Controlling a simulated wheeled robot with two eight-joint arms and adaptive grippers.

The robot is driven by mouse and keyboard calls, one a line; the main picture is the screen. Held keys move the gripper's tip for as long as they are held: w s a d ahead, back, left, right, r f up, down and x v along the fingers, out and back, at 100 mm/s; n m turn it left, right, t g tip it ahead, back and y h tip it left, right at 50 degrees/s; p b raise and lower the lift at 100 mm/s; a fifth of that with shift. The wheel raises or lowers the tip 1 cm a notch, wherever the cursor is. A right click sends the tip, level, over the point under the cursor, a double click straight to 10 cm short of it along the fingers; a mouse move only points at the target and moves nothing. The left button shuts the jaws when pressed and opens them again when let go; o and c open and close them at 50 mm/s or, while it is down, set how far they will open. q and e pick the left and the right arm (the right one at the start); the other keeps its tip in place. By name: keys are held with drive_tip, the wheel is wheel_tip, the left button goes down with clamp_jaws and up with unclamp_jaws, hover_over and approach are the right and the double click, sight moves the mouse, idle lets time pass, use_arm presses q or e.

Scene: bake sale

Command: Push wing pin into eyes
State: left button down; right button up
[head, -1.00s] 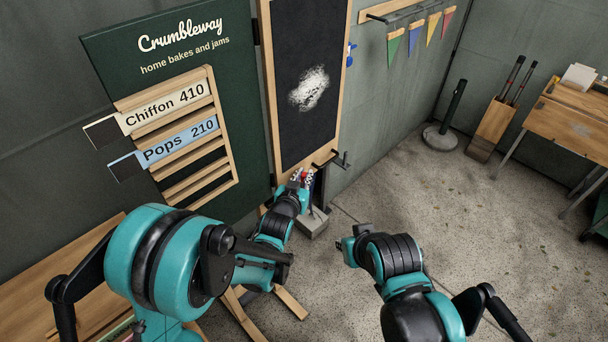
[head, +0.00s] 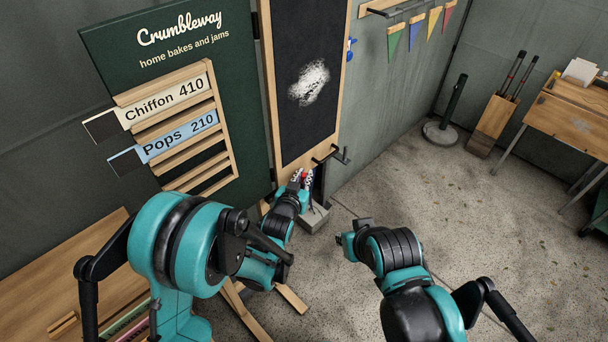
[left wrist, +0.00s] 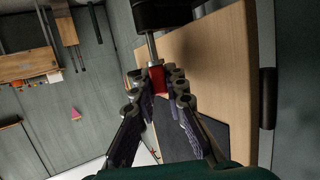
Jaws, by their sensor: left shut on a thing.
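My left gripper (head: 303,178) is at the lower edge of the chalkboard wing (head: 305,90). In the left wrist view its two fingers (left wrist: 156,90) are closed around a red piece, which I take to be the wing pin (left wrist: 157,79). A metal shaft runs from the red piece up to a black part (left wrist: 163,14) at the top of that view. The eyes cannot be made out, so I cannot tell whether the pin is in them. My right gripper (head: 352,234) is away from the wing, over the floor; its finger opening is unclear.
A green sign board (head: 165,60) with the Chiffon and Pops strips stands left of the wing. A grey block (head: 313,219) is on the floor below my left gripper. A black post (head: 452,115) stands farther right.

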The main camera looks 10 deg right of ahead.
use_arm(q)
drive_tip(key=shift+f, duration=1.15)
drive_tip(key=c, duration=1.5)
unclamp_jaws()
wheel_tip(320, 180, up, 10)
drive_tip(key=shift+f, duration=0.1)
